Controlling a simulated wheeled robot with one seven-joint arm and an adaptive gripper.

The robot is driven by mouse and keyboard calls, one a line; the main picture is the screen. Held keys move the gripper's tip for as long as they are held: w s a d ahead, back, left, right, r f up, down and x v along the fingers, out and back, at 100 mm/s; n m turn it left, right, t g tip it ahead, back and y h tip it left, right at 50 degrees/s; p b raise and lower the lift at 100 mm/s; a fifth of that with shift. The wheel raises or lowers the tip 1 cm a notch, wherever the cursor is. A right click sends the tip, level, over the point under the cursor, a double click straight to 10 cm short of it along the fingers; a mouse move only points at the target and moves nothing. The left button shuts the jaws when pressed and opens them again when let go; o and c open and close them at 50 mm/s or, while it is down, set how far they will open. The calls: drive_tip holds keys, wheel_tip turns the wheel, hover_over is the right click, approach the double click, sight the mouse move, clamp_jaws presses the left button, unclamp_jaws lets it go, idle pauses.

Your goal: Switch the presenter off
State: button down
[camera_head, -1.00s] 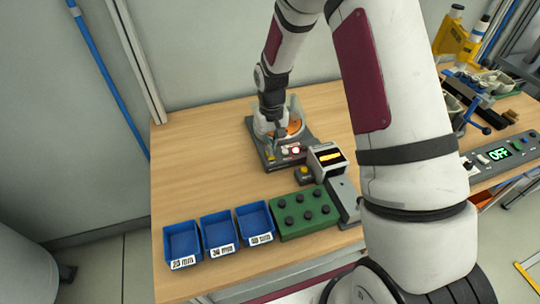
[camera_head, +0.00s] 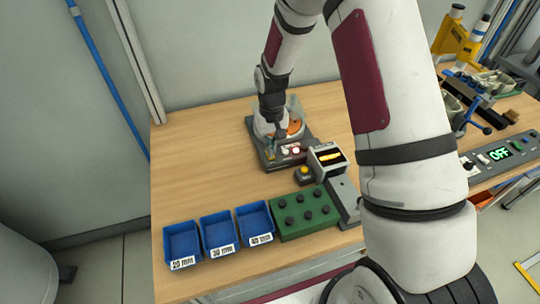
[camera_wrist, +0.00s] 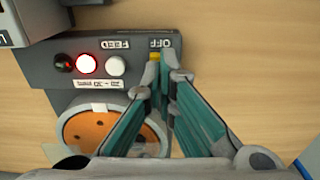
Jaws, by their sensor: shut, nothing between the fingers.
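The presenter (camera_head: 271,160) is a grey unit with an orange disc, on the wooden bench in the head view. The wrist view shows its panel (camera_wrist: 45,78) with a dark round knob (camera_wrist: 63,63), a glowing red-white light (camera_wrist: 86,64) and a white button (camera_wrist: 116,65). Upside-down labels read FEED and OFF (camera_wrist: 160,43). My gripper (camera_wrist: 166,73) is shut and empty, pointing down at the OFF end of the panel. A yellow patch (camera_wrist: 154,57) shows just beyond the fingertips. The fingers hide what lies under them, and I cannot tell whether they touch it.
A console (camera_head: 472,170) reading OFF stands at the right. The bench left of the presenter is clear.

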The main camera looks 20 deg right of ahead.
drive_tip(key=shift+f, duration=0.9)
idle(0.5)
drive_tip(key=shift+r, duration=0.1)
drive_tip(key=shift+r+p, duration=0.55)
drive_tip(key=shift+r, duration=2.85)
